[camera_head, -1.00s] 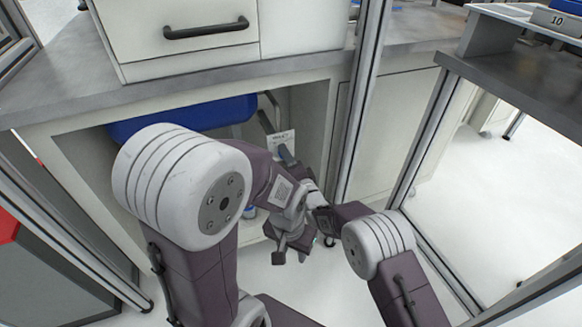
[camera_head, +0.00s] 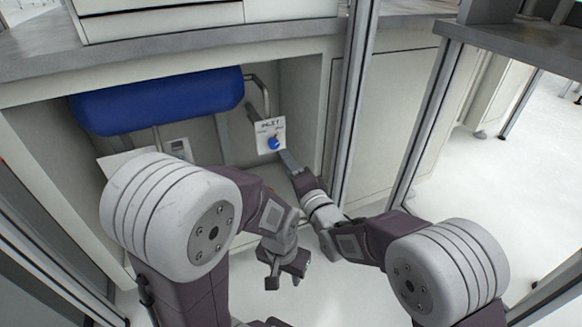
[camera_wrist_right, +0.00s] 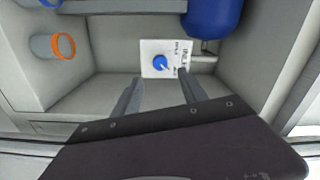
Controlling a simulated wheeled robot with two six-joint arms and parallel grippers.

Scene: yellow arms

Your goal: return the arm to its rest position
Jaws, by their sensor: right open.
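My right arm reaches into the open cabinet bay. Its gripper (camera_head: 287,158) is just below and in front of a white INLET plate (camera_head: 266,128) with a blue knob (camera_head: 274,143). In the right wrist view, the gripper (camera_wrist_right: 160,77) has its two fingers apart with nothing between them; the plate (camera_wrist_right: 150,47) and blue knob (camera_wrist_right: 160,62) lie beyond the fingertips. I cannot tell the exact gap to the knob. My left gripper (camera_head: 285,278) hangs lower, in front of the bay, with fingers apart and empty.
A blue tank (camera_head: 160,100) with grey pipes is in the bay. An orange-rimmed cylinder (camera_wrist_right: 62,46) shows in the right wrist view. A metal post (camera_head: 352,100) stands right of the bay, close to my right arm. The counter (camera_head: 180,60) overhangs above. White floor lies to the right.

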